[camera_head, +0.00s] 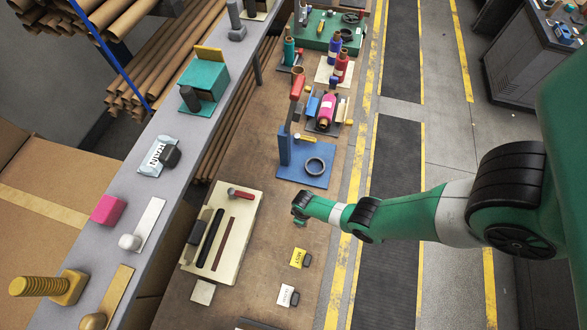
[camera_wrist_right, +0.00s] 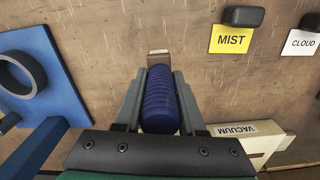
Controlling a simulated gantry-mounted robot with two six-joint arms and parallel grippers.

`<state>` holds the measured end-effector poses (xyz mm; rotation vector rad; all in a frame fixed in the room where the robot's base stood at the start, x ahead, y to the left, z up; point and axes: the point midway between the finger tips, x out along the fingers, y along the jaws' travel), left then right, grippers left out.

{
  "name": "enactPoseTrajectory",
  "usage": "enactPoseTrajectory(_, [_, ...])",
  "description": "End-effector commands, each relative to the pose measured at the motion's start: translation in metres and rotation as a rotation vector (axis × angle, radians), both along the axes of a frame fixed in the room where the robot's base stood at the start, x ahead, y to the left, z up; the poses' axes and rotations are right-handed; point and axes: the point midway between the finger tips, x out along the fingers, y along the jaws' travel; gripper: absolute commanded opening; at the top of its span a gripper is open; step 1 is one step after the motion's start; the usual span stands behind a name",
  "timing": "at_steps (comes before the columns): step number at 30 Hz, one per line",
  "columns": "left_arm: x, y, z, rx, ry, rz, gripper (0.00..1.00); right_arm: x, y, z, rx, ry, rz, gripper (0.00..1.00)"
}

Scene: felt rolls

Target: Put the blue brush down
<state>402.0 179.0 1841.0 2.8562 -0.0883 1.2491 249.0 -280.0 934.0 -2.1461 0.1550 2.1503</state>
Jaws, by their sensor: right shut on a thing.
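The blue brush (camera_wrist_right: 158,105), a ribbed dark blue cylinder, lies lengthwise between the fingers of my right gripper (camera_wrist_right: 159,73) in the right wrist view. The fingers are shut on its sides. A small tan block-like end (camera_wrist_right: 157,56) shows just beyond it; I cannot tell whether it belongs to the brush. In the head view my right gripper (camera_head: 300,208) is over the brown bench, between the blue stand and the yellow MIST card, and the brush is hidden there. The gap between brush and bench is unclear. My left gripper is not in view.
A blue stand with a ring (camera_head: 313,166) is above the gripper in the head view. A cream tray (camera_head: 240,250) with tools lies left. The MIST card (camera_head: 297,257) and the white CLOUD card (camera_head: 285,295) lie below. Bare bench surrounds the gripper.

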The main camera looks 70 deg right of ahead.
Motion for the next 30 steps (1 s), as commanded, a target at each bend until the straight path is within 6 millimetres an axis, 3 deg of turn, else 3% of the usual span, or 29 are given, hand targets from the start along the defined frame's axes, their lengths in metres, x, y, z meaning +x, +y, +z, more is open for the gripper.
enactPoseTrajectory(1, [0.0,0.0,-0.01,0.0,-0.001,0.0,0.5,0.001,-0.001,-0.01,0.0,0.0,0.0,0.0])
enactPoseTrajectory(8, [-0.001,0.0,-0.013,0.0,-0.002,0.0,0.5,0.001,-0.003,-0.013,0.0,0.001,0.001,0.0])
enactPoseTrajectory(15, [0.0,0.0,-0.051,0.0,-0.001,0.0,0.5,0.002,-0.006,-0.051,0.0,0.0,-0.002,0.0])
enactPoseTrajectory(27, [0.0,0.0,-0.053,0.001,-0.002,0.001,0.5,0.001,-0.006,-0.053,0.0,0.0,-0.002,0.0])
enactPoseTrajectory(28, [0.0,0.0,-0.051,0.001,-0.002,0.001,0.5,0.001,-0.006,-0.051,0.0,0.001,-0.002,0.44])
enactPoseTrajectory(30, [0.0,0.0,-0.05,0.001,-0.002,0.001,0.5,0.001,-0.006,-0.051,0.0,0.001,-0.002,0.57])
